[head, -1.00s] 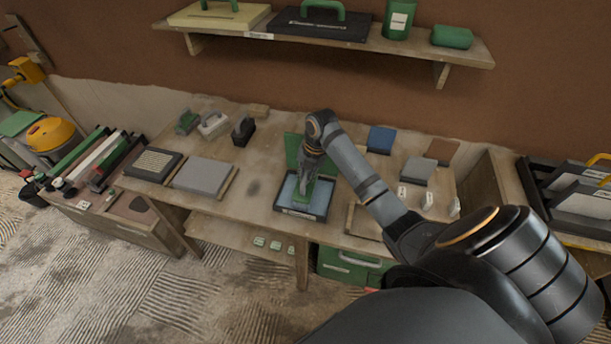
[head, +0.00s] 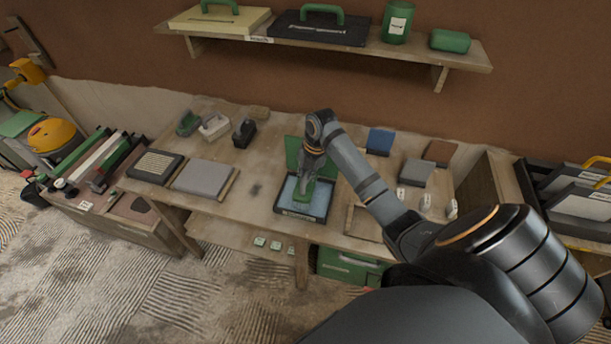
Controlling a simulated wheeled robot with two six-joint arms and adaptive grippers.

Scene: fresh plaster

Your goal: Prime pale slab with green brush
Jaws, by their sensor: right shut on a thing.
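My right gripper (head: 309,180) reaches down from the right and is shut on the green brush (head: 303,194). The brush is inside a black tray (head: 301,216) with a pale blue surface, and the gripper hides part of it. I cannot tell whether the brush touches that surface. A green lid or panel (head: 292,153) stands behind the tray. A pale grey slab (head: 203,177) lies flat on the bench to the left of the tray, apart from the gripper. My left gripper is not in view.
On the wooden bench (head: 254,212), a dark-framed ribbed block (head: 155,165) lies left of the slab. Several hand tools stand behind it, including a white-handled one (head: 214,126). Blue (head: 380,141) and grey (head: 417,172) blocks lie right of my forearm. A shelf (head: 420,55) runs above.

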